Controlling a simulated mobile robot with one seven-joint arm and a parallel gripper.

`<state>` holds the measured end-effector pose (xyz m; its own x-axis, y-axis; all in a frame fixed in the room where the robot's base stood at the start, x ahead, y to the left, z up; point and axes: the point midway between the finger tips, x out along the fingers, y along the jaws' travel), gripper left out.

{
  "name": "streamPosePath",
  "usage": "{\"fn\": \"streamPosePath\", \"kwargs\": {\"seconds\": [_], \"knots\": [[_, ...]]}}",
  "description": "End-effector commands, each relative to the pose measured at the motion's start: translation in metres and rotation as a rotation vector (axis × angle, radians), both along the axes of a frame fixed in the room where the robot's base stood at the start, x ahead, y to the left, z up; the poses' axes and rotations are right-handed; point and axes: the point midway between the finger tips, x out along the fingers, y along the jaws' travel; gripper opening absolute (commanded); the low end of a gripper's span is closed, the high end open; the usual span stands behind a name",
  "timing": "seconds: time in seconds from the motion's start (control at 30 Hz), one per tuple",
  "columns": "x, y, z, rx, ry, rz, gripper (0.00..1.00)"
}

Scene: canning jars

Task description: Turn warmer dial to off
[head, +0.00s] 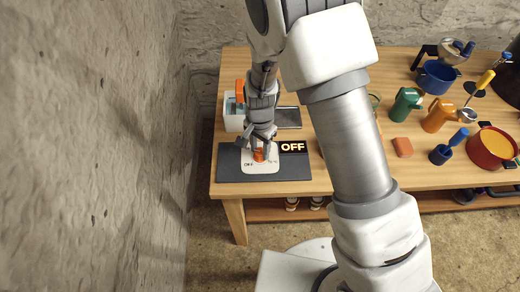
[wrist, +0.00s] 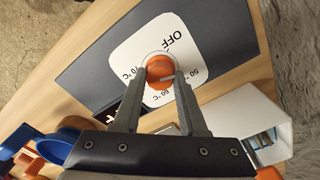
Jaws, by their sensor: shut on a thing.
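The warmer dial (wrist: 158,66) is an orange knob on a white plate (wrist: 140,47) marked OFF, 50, 60 and 70 °C. The plate sits on a dark grey panel (head: 232,173) at the table's left end. My gripper (head: 259,151) points down over the dial and is shut on it, one finger on each side. In the wrist view a pale line on the knob seems to point toward the 50 °C side, but the fingers make this hard to tell. A black sign (head: 292,147) beside the plate reads OFF in lit letters.
A white container (head: 234,113) with an orange part stands behind the dial. A grey plate (head: 288,117) lies to its right. Coloured pots, jugs and an orange block (head: 402,147) stand farther right. A rough wall (head: 100,140) rises on the left. My arm hides the table's middle.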

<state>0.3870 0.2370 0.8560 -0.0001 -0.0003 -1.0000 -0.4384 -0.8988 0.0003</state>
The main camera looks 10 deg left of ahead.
Motion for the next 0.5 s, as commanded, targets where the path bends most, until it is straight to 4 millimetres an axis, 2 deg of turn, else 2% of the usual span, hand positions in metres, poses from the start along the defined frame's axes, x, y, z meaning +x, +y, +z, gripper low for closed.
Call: {"fn": "streamPosePath", "kwargs": {"seconds": [0.5], "knots": [[0.0010, 0.0000, -0.0012, 0.001, -0.002, 0.490, 0.00]]}}
